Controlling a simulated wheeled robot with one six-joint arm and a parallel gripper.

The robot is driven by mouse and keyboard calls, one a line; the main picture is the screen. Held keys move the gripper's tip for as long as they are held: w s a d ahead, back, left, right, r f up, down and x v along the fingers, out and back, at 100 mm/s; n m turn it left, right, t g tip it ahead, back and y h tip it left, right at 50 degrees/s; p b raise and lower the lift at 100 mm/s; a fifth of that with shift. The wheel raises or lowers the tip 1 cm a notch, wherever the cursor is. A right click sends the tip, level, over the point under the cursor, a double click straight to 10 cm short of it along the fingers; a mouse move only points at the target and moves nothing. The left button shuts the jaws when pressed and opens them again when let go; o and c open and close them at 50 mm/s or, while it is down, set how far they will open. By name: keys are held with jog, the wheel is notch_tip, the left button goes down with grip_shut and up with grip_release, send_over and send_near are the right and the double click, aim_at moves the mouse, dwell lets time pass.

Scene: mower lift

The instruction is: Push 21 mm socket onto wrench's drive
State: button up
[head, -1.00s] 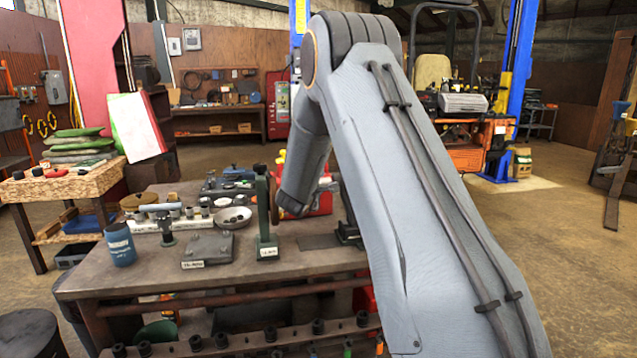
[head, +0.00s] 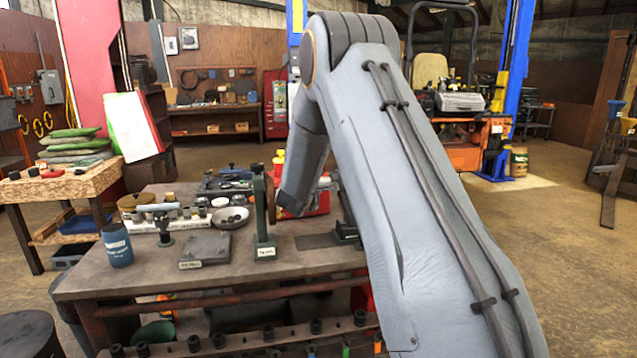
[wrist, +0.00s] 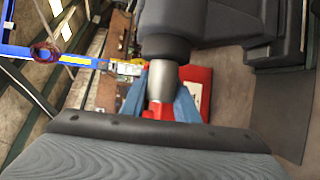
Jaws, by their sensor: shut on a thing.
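My gripper shows in the wrist view with its two blue fingers (wrist: 160,102) shut on a grey metal cylinder, which looks like the socket (wrist: 161,80). A wider dark round part (wrist: 165,48) sits at its far end; whether the two touch or are one piece I cannot tell. In the head view my arm hides the gripper and what it holds. I cannot make out the wrench or its drive for certain. A green upright stand (head: 263,220) with a white label stands on the bench, just left of my forearm.
The workbench (head: 130,274) carries a blue cup (head: 117,245), a flat grey block (head: 206,249), a rack of several sockets (head: 150,226) and a round dish (head: 230,218). A red case (head: 318,203) is behind my forearm. Bare bench top lies along the front edge.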

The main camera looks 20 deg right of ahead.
jog(key=o, duration=1.1)
jog(key=shift+a, duration=0.1)
jog(key=shift+o, duration=0.2)
jog(key=b+v, duration=0.2)
jog(key=v, duration=0.6)
